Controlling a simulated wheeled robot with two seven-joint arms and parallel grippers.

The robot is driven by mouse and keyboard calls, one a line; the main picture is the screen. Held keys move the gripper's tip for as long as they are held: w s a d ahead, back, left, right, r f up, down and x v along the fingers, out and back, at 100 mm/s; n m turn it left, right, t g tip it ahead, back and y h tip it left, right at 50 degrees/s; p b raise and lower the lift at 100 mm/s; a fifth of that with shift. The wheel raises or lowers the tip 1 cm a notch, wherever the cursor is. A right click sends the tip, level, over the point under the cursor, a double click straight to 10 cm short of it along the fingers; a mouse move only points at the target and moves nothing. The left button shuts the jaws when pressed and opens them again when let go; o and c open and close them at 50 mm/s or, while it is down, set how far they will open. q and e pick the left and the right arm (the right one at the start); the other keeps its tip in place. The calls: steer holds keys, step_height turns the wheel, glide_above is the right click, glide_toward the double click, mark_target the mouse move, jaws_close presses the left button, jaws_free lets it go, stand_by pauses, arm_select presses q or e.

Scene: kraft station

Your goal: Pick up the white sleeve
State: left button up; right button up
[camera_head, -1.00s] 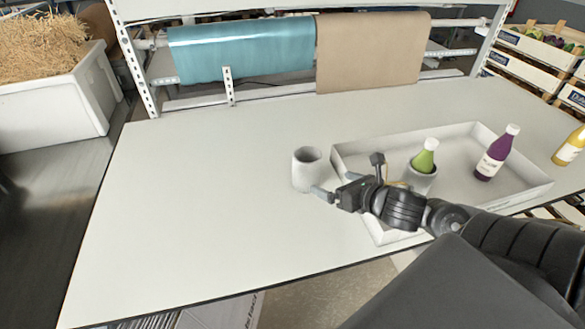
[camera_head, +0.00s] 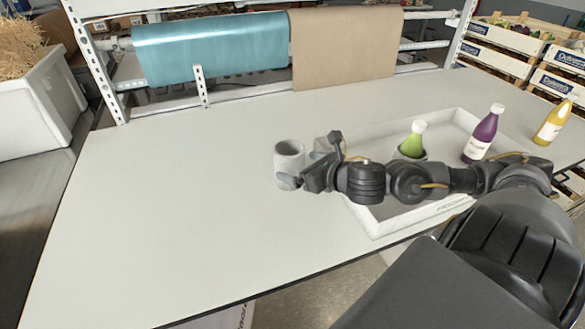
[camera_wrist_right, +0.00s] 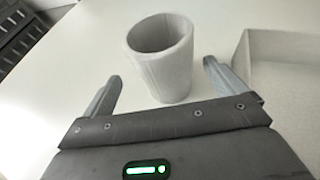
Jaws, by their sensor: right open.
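The white sleeve (camera_head: 289,152) is an open-topped, slightly tapered cup-like tube standing upright on the table, left of the tray. My right gripper (camera_head: 310,161) is open and empty, low over the table at the sleeve's right side. In the right wrist view, the sleeve (camera_wrist_right: 165,70) stands just ahead, centred between the two spread fingers (camera_wrist_right: 162,75), its base near the palm side. I cannot tell whether a finger touches it. My left gripper is not in view.
A white tray (camera_head: 385,222) lies right of the sleeve, partly behind my arm. It holds a green bottle (camera_head: 413,140) in another sleeve and a purple bottle (camera_head: 483,136). A yellow bottle (camera_head: 553,122) stands farther right. The table's left side (camera_head: 150,200) is clear.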

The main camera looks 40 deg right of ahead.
steer(key=shift+w+f, duration=0.1)
steer(key=shift+w, duration=0.2)
steer(key=shift+w+p, duration=0.25)
steer(key=shift+p, duration=0.1)
steer(key=x, duration=0.1)
steer(key=p+x, duration=0.2)
steer(key=x, duration=0.1)
steer(key=shift+d, duration=0.25)
steer(key=shift+w+f, duration=0.25)
steer(key=shift+f, duration=0.05)
steer(key=c, duration=0.7)
